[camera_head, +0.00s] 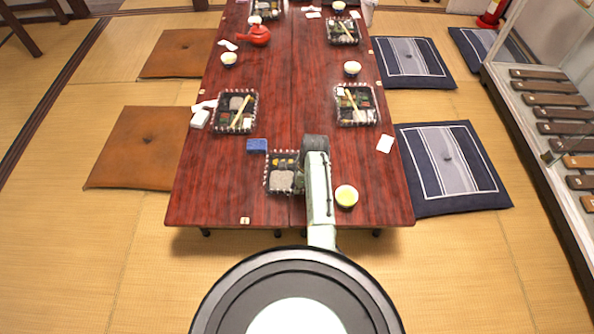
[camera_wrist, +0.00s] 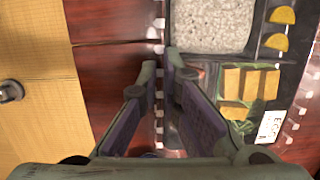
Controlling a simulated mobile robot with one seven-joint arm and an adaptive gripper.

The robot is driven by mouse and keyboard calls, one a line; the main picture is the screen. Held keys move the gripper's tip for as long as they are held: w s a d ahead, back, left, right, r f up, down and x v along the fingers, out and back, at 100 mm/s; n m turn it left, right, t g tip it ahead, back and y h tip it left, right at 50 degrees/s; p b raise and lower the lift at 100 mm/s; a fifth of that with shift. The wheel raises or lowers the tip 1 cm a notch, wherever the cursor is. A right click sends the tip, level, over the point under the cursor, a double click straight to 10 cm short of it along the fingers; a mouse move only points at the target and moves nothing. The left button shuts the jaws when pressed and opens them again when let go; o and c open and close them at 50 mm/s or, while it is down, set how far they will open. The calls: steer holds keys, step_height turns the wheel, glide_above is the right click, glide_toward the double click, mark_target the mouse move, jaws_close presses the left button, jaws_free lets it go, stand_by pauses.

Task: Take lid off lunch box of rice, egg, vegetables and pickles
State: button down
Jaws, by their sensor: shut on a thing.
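The lunch box (camera_head: 281,173) stands near the front of the table, to the left of my arm. In the wrist view, it (camera_wrist: 222,52) shows a block of rice (camera_wrist: 212,25), yellow egg pieces (camera_wrist: 243,82), green vegetables and yellow pickle slices (camera_wrist: 276,30). Its clear lid (camera_wrist: 159,22) shows mainly as pale, scalloped glints along the edges. My gripper (camera_wrist: 162,66) is shut on the box's side edge, with one finger on each side. The pinched part looks like the lid's rim, but the fingers cover most of it. In the head view, my arm hides the gripper.
A bowl of yellow food (camera_head: 346,196) stands just right of my arm. A blue item (camera_head: 257,145) lies behind the lunch box. More lidded boxes (camera_head: 236,112) (camera_head: 356,104) stand farther back. The table (camera_head: 215,200) is bare at its front left.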

steer(key=shift+r, duration=0.15)
steer(key=shift+r+p, duration=2.4)
steer(key=shift+p, duration=0.25)
steer(key=shift+f, duration=0.1)
